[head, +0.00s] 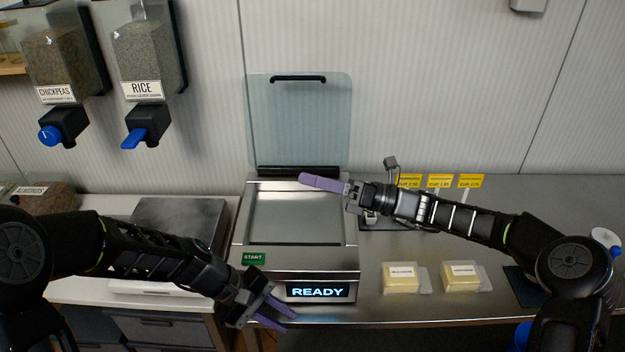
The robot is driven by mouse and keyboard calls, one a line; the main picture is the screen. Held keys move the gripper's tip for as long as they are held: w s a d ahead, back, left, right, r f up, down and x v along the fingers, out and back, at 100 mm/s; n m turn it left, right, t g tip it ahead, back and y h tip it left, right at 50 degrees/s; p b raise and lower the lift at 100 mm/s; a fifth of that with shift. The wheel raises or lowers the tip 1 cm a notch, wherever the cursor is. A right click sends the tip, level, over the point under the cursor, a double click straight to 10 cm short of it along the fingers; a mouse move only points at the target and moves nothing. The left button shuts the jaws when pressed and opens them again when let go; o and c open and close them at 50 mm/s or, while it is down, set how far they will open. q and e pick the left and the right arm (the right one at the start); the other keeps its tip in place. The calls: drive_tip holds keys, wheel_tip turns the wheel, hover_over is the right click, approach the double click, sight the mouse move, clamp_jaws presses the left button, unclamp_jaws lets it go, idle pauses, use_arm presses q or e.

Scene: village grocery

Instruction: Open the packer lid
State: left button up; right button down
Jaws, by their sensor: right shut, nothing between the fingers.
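The packer (247,222) stands on the counter in the middle, with a screen reading READY and a green START button. Its clear lid (300,120) stands upright at the back, hinged at the rear edge, with a black handle on its top edge. The packer's chamber is uncovered and looks empty. My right gripper (310,180) is shut and empty above the packer's back right, in front of and below the lid. My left gripper (285,318) is open and empty, low at the packer's front left corner.
Chickpeas (62,60) and rice (145,55) dispensers hang on the wall at left. Two pale yellow packs (402,278) (462,277) lie on the counter right of the packer. Yellow price tags (440,181) stand behind my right arm. A scale-like metal plate (180,215) is left.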

use_arm(q)
drive_tip(key=s+f+m+y, duration=0.2)
drive_tip(key=s+f+m, duration=0.1)
drive_tip(key=s+f, duration=0.5)
drive_tip(key=s+a+f+m+y, duration=0.1)
drive_tip(key=s+f+m, duration=0.1)
drive_tip(key=s+f, duration=0.6)
wheel_tip(320, 180, down, 6)
drive_tip(key=shift+f+m+y, duration=0.1)
drive_tip(key=shift+m+y, duration=0.3)
drive_tip(key=shift+s+a, duration=0.1)
